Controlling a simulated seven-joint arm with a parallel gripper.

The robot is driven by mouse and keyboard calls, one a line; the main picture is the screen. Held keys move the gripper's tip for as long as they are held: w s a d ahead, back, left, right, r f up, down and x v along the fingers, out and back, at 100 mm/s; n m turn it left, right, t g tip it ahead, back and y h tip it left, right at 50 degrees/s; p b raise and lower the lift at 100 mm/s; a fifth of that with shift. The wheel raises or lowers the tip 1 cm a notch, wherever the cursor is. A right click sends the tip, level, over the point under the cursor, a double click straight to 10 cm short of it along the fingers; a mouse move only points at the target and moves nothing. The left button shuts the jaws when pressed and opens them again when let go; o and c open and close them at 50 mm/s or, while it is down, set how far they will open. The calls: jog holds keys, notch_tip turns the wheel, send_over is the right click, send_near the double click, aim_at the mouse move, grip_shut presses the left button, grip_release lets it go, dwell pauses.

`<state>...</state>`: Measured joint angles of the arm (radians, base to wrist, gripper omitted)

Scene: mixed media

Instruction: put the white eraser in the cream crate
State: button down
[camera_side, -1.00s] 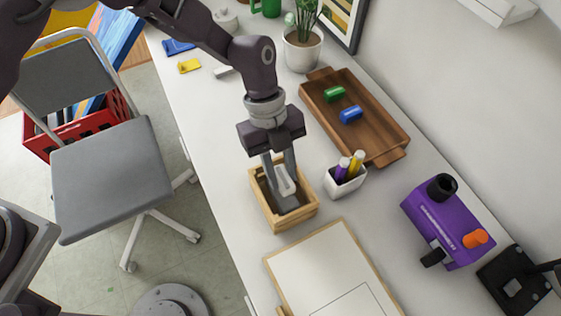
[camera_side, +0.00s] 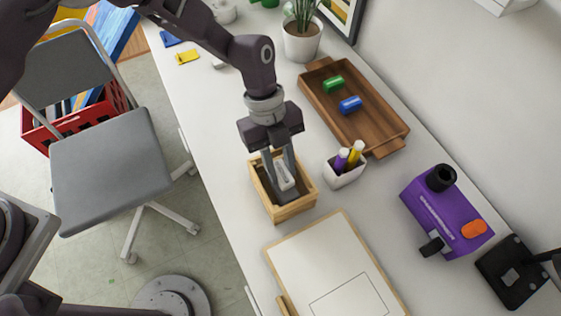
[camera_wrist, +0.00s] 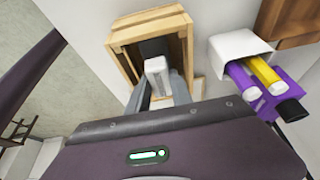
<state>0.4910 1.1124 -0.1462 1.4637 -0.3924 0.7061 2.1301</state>
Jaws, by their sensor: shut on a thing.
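The white eraser (camera_side: 284,176) is between the two fingers of my gripper (camera_side: 283,178), which is shut on it. The eraser also shows in the wrist view (camera_wrist: 157,72), held between the fingertips (camera_wrist: 158,85). The cream crate (camera_side: 293,210) is a small wooden slatted box with a dark inside. It stands upright on the white desk, and it shows in the wrist view (camera_wrist: 122,62) too. My fingers and the eraser are over the crate's opening, at about rim height or a little inside; the exact depth is hard to tell.
A white cup (camera_side: 345,176) with purple and yellow markers stands close right of the crate. A brown tray (camera_side: 382,128) holds a green and a blue cylinder. A framed white board (camera_side: 325,262) lies in front. A purple device (camera_side: 436,208) stands at right.

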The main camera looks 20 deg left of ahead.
aim_at(279, 166)
jog(key=shift+f, duration=1.15)
jog(key=c, duration=1.1)
grip_release()
jog(key=shift+o, duration=0.2)
jog(key=v, duration=0.7)
